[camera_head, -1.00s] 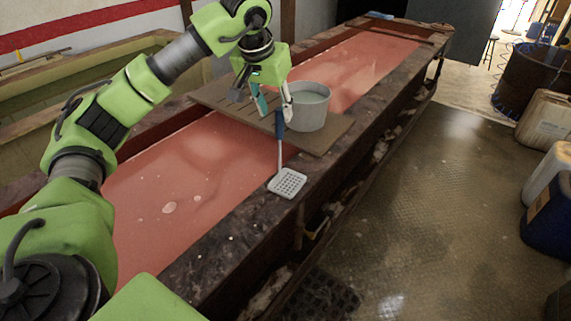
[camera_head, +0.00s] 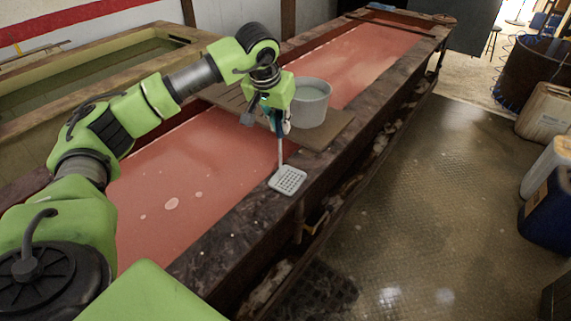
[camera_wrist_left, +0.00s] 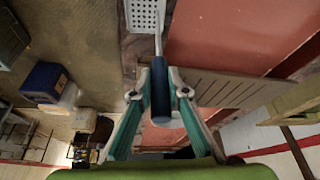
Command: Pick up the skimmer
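The skimmer has a white perforated square head (camera_head: 288,180), a thin shaft and a dark blue handle. Its head lies over the dark edge of the long vat, and the shaft runs back toward the wooden board. In the left wrist view the skimmer's blue handle (camera_wrist_left: 160,88) stands between the fingers, with its head at the top. My left gripper (camera_head: 281,126) is at the handle and partly hides it. My right gripper is not in view.
A grey bucket (camera_head: 310,104) stands on the wooden board (camera_head: 335,130), close to the right of the left gripper. The vat holds reddish liquid (camera_head: 170,175). The floor (camera_head: 440,200) at right is open, with canisters along its far side.

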